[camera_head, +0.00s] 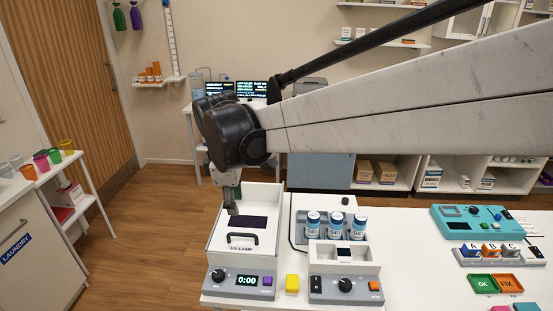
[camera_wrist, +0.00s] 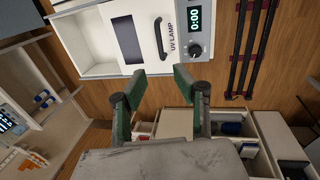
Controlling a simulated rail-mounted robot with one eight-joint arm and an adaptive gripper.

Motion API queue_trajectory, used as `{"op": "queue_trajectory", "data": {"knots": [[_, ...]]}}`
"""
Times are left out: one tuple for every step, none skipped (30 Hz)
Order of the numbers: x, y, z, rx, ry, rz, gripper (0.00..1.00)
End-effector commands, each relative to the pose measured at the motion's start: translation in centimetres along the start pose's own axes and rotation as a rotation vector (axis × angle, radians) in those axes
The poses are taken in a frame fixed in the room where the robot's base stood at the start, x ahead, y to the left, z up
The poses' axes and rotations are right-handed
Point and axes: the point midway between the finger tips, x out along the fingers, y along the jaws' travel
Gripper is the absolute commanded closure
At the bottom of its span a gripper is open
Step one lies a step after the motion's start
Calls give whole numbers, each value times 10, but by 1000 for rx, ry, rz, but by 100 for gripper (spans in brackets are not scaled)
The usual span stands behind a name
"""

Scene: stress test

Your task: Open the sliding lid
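The white UV LAMP box (camera_head: 216,236) stands at the left end of the white table. Its white lid (camera_head: 266,241) has a dark window (camera_head: 248,222) and a black bar handle (camera_head: 242,238) near the front. An uncovered white recess shows behind the lid. In the wrist view the lid (camera_wrist: 148,58), its handle (camera_wrist: 160,38) and the recess beside it show at the top. My gripper (camera_head: 232,208) overlaps the box's back left part in the head view. In the wrist view its two fingers (camera_wrist: 160,76) are apart with nothing between them, and the handle lies beyond them.
A timer panel (camera_head: 240,283) reading 0:00 is at the box's front. A yellow block (camera_head: 292,284) lies right of it. A rack with several blue-and-white vials (camera_head: 336,222) stands close on the right. A teal device (camera_head: 470,220) is farther right. Floor lies left of the table.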

Motion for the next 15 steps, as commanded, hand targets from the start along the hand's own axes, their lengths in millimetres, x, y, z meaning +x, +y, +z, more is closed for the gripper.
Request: {"op": "queue_trajectory", "data": {"knots": [[5, 0, 0, 1, 0, 0, 72], [9, 0, 0, 1, 0, 0, 72], [14, 0, 0, 2, 0, 0, 72], [19, 0, 0, 2, 0, 0, 72], [24, 0, 0, 2, 0, 0, 72], [31, 0, 0, 2, 0, 0, 72], [37, 0, 1, 3, 0, 0, 72], [43, 0, 1, 3, 0, 0, 72], [50, 0, 1, 3, 0, 0, 72], [56, 0, 1, 3, 0, 0, 72], [61, 1, 1, 3, 0, 0, 72], [69, 1, 1, 3, 1, 0, 72], [74, 1, 1, 3, 0, 0, 72], [80, 0, 1, 3, 1, 0, 72], [87, 1, 1, 3, 1, 0, 72]]}}
